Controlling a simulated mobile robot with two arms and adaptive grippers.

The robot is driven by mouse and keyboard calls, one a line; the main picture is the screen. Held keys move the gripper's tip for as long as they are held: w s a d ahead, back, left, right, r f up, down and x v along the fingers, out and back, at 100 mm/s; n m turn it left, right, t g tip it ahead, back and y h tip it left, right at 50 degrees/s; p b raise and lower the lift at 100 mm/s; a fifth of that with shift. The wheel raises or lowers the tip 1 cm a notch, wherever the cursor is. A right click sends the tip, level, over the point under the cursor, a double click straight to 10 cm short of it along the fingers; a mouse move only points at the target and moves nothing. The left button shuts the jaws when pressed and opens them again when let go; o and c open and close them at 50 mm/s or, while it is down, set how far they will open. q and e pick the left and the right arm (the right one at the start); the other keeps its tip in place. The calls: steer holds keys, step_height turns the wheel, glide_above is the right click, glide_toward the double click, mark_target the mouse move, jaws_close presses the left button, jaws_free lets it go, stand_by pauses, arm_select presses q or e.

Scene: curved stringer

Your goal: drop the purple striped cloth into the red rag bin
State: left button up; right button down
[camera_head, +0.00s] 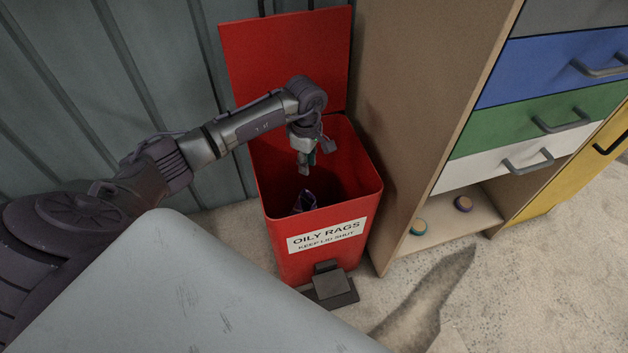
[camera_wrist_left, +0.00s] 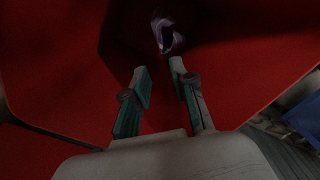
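The red rag bin (camera_head: 300,220) stands on the floor with its lid (camera_head: 285,55) raised against the wall behind it. Its front label reads "OILY RAGS KEEP LID SHUT". The purple striped cloth (camera_head: 304,201) is inside the bin, its lower part hidden by the front wall. It also shows in the left wrist view (camera_wrist_left: 168,36), beyond the fingertips and apart from them. My left gripper (camera_head: 305,168) points down into the bin's mouth; in the left wrist view its fingers (camera_wrist_left: 158,72) are apart with nothing between them. My right gripper is not in view.
A wooden cabinet (camera_head: 410,100) with blue, green, white and yellow fronts stands close on the bin's right. A black pedal (camera_head: 331,285) sticks out at the bin's foot. A corrugated wall is behind.

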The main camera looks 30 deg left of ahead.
arm_select(q)
steer(key=o, duration=1.3)
steer(key=shift+r+p, duration=1.95)
steer(key=shift+r, duration=0.8)
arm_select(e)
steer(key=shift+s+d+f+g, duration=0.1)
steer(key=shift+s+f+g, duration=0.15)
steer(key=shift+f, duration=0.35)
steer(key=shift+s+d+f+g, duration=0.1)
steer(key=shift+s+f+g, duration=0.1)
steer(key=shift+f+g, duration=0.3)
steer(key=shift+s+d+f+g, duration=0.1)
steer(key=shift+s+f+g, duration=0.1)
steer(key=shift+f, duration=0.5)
